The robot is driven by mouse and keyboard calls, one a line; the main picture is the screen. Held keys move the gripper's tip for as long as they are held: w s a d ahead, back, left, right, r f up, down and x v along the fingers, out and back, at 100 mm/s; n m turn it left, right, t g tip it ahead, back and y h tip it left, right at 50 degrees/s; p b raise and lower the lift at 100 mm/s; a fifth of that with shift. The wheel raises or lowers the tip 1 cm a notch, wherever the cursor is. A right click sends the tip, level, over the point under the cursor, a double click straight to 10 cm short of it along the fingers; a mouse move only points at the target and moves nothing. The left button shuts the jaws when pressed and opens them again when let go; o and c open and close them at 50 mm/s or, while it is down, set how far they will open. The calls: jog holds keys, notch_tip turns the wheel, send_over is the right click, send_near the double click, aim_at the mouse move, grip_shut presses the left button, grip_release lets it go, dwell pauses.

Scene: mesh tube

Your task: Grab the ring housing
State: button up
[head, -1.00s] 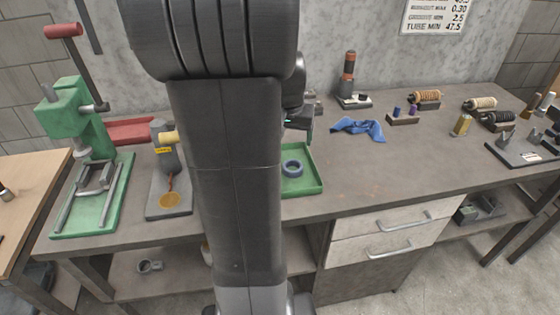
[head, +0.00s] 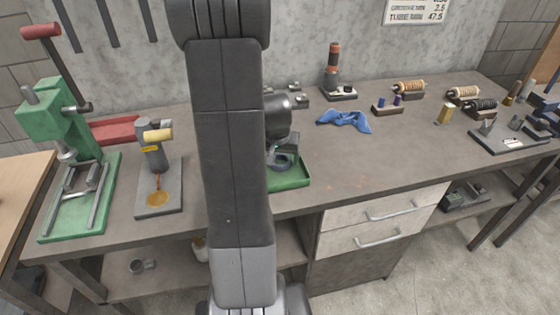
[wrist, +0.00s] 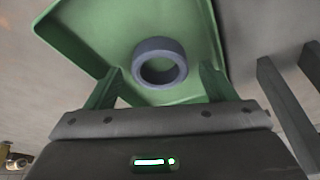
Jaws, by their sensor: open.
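The ring housing is a blue-grey ring (wrist: 160,44) lying in a green tray (wrist: 88,38), seen in the wrist view. My gripper (wrist: 159,68) is open and empty, with one finger on each side of the ring's near part and a gap to both. I cannot tell how high the fingertips are above the tray floor. In the head view my arm and wrist hide much of the tray (head: 292,184), and the ring is hard to make out beneath the gripper.
A green press (head: 50,125) and a stand with a yellow-handled tool (head: 155,155) are left of my arm. A blue cloth (head: 345,121) lies right of it, with spools (head: 408,88) farther back.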

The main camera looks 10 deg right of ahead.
jog(key=shift+w+f, duration=0.1)
jog(key=shift+f, duration=0.2)
jog(key=c, duration=1.4)
jog(key=shift+r, duration=0.1)
